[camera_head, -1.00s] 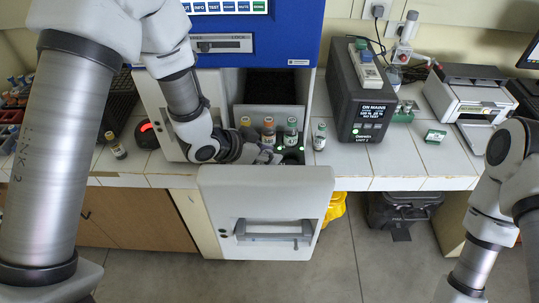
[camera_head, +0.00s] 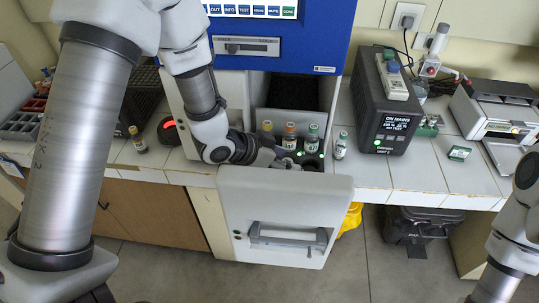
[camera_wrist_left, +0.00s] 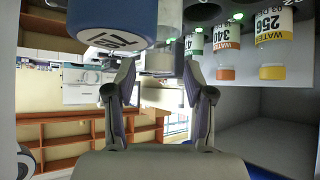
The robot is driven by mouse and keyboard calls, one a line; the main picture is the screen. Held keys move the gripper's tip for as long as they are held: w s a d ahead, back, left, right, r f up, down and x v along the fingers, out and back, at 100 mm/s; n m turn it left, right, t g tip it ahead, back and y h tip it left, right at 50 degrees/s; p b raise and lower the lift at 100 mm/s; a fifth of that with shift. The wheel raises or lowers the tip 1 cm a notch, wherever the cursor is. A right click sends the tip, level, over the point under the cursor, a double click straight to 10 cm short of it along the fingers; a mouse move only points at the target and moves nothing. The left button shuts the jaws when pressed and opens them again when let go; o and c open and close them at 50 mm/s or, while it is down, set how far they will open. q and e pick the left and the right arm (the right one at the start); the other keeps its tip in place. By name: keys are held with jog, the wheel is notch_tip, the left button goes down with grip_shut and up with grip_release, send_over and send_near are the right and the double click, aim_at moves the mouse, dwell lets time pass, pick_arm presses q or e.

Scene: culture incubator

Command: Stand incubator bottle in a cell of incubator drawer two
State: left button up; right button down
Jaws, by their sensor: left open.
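The open incubator drawer (camera_head: 285,196) juts out below the blue incubator front. Bottles with yellow (camera_head: 267,132), orange (camera_head: 289,136) and green (camera_head: 312,138) caps stand in a row in its cells; the yellow-capped bottle (camera_wrist_left: 270,28) and orange-capped bottle (camera_wrist_left: 226,38) appear cap-down in the left wrist view. My left gripper (camera_head: 287,162) is low over the drawer's front part, just in front of the row. In the left wrist view its fingers (camera_wrist_left: 152,88) are apart, with a pale, clear-sided object (camera_wrist_left: 163,55) near them; I cannot tell whether they touch. My right gripper is not in view.
A blue object with a white numbered end (camera_wrist_left: 112,20) is close to the left wrist camera. One bottle (camera_head: 340,146) stands on the counter right of the drawer, another (camera_head: 138,140) at left.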

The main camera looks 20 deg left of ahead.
pick_arm(q)
jog(key=b+v, duration=0.2)
jog(key=v, duration=0.8)
dwell(0.8)
